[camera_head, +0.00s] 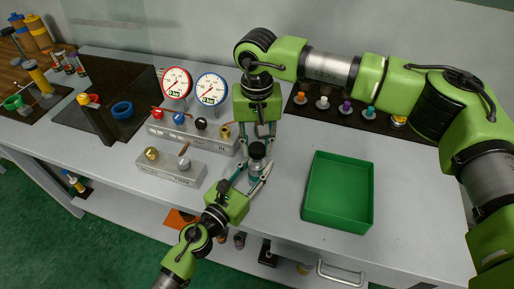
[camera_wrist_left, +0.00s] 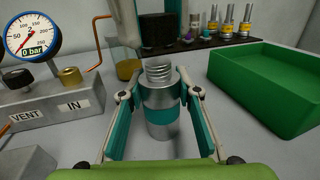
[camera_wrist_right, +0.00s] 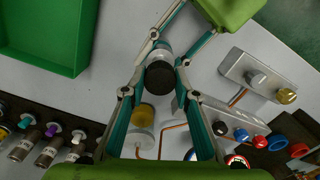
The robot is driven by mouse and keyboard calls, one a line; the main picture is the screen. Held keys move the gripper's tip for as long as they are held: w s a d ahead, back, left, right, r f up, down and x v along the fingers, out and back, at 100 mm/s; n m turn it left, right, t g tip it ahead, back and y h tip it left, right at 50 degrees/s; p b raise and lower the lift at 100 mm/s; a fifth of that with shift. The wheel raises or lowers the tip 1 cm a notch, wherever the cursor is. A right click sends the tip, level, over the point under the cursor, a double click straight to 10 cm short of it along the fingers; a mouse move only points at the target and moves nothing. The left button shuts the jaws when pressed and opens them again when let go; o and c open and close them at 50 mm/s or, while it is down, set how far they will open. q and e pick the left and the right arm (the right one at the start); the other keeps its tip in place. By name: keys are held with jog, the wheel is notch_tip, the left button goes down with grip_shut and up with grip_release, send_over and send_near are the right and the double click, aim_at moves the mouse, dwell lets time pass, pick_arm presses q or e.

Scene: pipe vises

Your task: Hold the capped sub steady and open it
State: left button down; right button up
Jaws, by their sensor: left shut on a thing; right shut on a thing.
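The capped sub (camera_wrist_left: 160,118) is a silver cylinder with a teal band, upright at the bench's middle. Its bare silver thread (camera_wrist_left: 158,70) shows at the top. The black cap (camera_wrist_left: 158,30) is above the thread, with what looks like a small gap between them. My left gripper (camera_wrist_left: 160,96) is shut around the sub's body from the front. My right gripper (camera_wrist_right: 160,68) comes from above and is shut on the cap, which shows as a dark disc (camera_wrist_right: 160,80) in the right wrist view. In the head view the sub (camera_head: 256,165) sits between both grippers.
An empty green tray (camera_head: 368,200) is to the right of the sub. Grey valve blocks (camera_head: 165,172) and two gauges (camera_head: 212,89) stand to the left. A dark rack (camera_head: 335,118) with colored fittings lies behind. Bare bench separates the sub from the tray.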

notch_tip(320, 180, up, 3)
jog(key=shift+f, duration=0.1)
pick_arm(q)
jog(key=c, duration=1.4)
grip_release()
jog(key=shift+c, duration=0.2)
jog(key=v, duration=1.2)
jog(key=shift+f, duration=0.1)
